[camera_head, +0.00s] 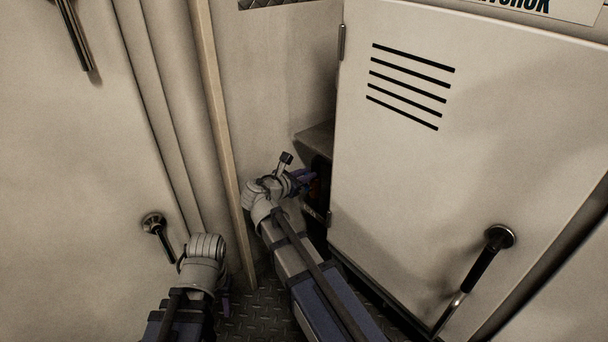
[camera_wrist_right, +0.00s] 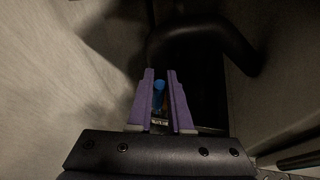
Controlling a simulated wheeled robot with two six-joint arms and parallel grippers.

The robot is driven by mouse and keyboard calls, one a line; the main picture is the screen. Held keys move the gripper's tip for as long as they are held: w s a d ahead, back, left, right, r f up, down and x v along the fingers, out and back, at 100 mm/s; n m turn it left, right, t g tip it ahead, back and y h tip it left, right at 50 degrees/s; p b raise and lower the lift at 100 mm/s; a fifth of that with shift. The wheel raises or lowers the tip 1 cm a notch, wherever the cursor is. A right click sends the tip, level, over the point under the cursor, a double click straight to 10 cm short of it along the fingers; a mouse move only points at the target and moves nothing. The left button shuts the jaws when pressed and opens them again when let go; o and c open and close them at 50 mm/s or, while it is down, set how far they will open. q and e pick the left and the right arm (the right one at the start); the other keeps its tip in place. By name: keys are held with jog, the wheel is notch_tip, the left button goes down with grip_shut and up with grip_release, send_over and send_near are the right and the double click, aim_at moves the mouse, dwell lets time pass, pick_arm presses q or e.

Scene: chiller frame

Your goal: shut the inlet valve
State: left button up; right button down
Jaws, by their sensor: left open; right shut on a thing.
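A blue handle (camera_wrist_right: 159,96), which looks like the inlet valve's, stands between the purple fingers of my right gripper (camera_wrist_right: 160,100) in the right wrist view. The fingers are shut on it. A thick black bent pipe (camera_wrist_right: 235,45) is just beyond. In the head view my right gripper (camera_head: 306,178) reaches into the dark gap beside the cabinet; the blue handle cannot be made out there. My left gripper (camera_head: 226,303) is low at the left, mostly hidden behind its own wrist, apart from the valve. It is open, and I see nothing held.
A pale cabinet door (camera_head: 480,160) with vent slots and a black handle (camera_head: 483,268) stands close on the right. A pale wall panel (camera_head: 70,180) with a small handle (camera_head: 158,238) is on the left. Pipes (camera_head: 165,90) run down beside it. The patterned metal floor (camera_head: 255,315) shows below.

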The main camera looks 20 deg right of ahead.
jog(key=shift+s+d+f+m+t+b, duration=0.25)
jog(key=shift+s+f+m+t+b, duration=0.15)
jog(key=shift+s+m+t+b, duration=0.35)
jog(key=shift+s+d+f+m+t+b, duration=0.25)
jog(key=shift+s+f+m+t+b, duration=0.15)
jog(key=shift+s+m+b, duration=0.5)
jog(key=shift+w+r, duration=0.1)
jog(key=c, duration=0.8)
grip_release()
jog(key=shift+c, duration=0.2)
jog(key=p+v, duration=0.1)
jog(key=v, duration=0.6)
jog(key=shift+s+a, duration=0.25)
